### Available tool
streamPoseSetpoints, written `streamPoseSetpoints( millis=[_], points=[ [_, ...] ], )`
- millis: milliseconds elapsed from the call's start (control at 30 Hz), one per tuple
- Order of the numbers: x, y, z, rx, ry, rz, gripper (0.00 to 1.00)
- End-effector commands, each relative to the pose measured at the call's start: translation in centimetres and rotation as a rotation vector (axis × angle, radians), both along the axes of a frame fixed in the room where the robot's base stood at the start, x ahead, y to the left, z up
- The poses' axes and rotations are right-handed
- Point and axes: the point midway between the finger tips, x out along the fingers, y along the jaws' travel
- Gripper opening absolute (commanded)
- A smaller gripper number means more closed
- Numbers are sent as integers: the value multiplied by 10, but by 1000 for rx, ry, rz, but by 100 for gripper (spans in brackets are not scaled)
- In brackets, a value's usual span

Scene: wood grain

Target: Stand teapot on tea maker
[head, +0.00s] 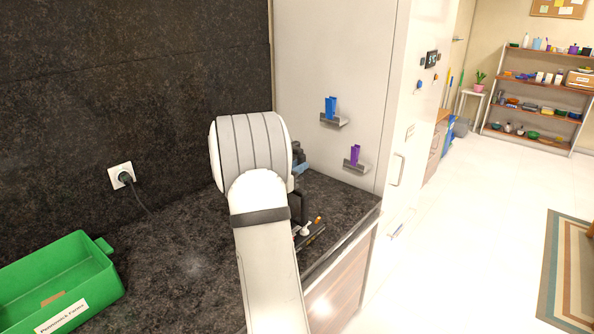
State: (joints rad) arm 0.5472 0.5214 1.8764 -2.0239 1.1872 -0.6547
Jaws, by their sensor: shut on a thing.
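My white arm fills the middle of the view and hides most of what lies behind it. Dark parts that look like my gripper (298,205) show at the arm's right edge, over the dark counter (190,262). The fingertips are hidden. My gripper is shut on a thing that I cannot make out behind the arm. A small blue-grey patch shows beside the dark parts; I cannot tell what it belongs to. I cannot make out the teapot or the tea maker.
A green crate (90,270) stands at the counter's left. Small white and orange items (306,229) lie near the right edge. A socket with a plug (122,175) is on the back wall. Blue (330,107) and purple (355,155) items sit on small ledges.

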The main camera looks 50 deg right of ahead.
Motion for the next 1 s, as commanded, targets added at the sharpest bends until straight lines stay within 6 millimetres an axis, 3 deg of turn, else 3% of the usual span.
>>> streamPoseSetpoints(
  millis=[133, 400, 433, 667, 1000],
  points=[
    [0, 0, -12, -4, -3, -1, 0],
    [0, -1, -15, -4, -4, -1, 0],
    [-1, -1, -16, -1, 0, -1, 19],
    [-1, -1, -16, -1, 0, -2, 38],
    [-1, 2, -15, -1, -1, -1, 40]
  ],
)
